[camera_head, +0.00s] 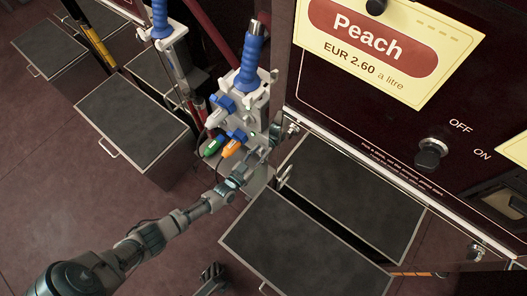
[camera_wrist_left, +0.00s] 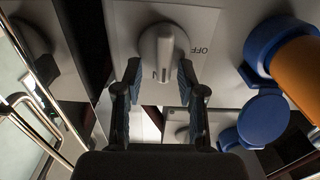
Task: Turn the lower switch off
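My left gripper (camera_head: 266,148) is at the pale panel (camera_head: 244,112) of the pump with the blue hose, in the head view. In the left wrist view my left gripper (camera_wrist_left: 159,72) is open, its fingers on either side of a grey knob switch (camera_wrist_left: 163,55) beside an upside-down OFF label. I see a gap between the fingers and the knob's raised bar; contact is unclear. A second switch (camera_wrist_left: 184,133) shows farther down in that view, partly behind a finger. In the head view the arm hides the switches. A dark part at the bottom edge may be my right gripper (camera_head: 211,278).
Orange (camera_head: 231,148) and green (camera_head: 213,146) plugs stick out close to my gripper; blue and orange ones fill the right of the wrist view. A Peach price sign (camera_head: 372,43) and another OFF/ON knob (camera_head: 431,151) are on the machine at right. Dark-topped boxes (camera_head: 133,114) stand on the floor.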

